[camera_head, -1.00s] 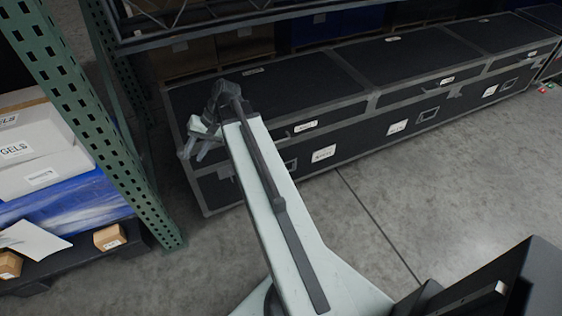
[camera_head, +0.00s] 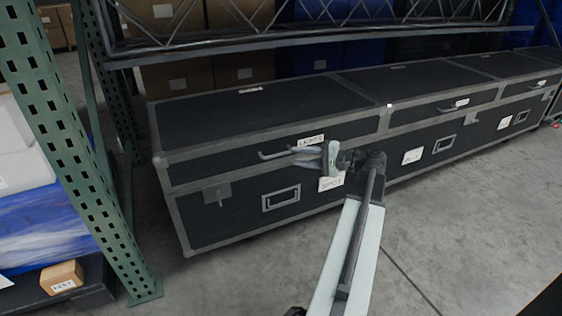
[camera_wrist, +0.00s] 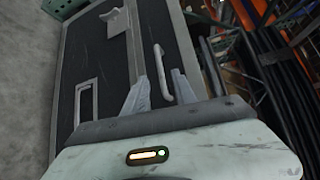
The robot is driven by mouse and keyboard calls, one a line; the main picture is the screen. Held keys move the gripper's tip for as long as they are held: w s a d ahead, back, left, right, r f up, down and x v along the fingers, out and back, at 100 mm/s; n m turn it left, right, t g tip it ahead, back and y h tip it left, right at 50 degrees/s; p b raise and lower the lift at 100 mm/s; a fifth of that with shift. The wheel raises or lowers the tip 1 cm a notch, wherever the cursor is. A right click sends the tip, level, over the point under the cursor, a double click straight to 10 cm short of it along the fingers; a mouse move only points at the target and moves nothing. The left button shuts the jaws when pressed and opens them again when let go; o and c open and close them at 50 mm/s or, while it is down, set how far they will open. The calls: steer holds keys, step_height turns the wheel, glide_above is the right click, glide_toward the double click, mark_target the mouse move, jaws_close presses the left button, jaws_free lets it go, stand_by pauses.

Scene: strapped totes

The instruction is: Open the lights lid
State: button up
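The lights lid (camera_head: 250,109) is the black, grey-edged top of the nearest flight case, shut, with a "LIGHTS" label (camera_head: 311,141) on its front. A grey bar handle (camera_head: 275,153) is on the lid's front face. It also shows in the wrist view (camera_wrist: 161,72). My gripper (camera_head: 328,155) is in front of the case near the handle's right end, partly covering the label area. In the wrist view my gripper (camera_wrist: 160,86) is open, with the handle appearing between its fingers, a little ahead. Contact cannot be told.
The case's lower body has a latch (camera_head: 216,193), a recessed handle (camera_head: 281,198) and a "SPOT" label (camera_head: 331,183). More black cases (camera_head: 440,85) continue to the right. A green rack post (camera_head: 75,150) stands at left. Grey floor (camera_head: 470,220) is clear in front.

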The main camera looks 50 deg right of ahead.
mark_target(280, 155)
steer(key=b+x, duration=0.1)
steer(key=x, duration=0.6)
steer(key=shift+w+a, duration=0.1)
steer(key=shift+w, duration=0.15)
jaws_close()
stand_by(1.0)
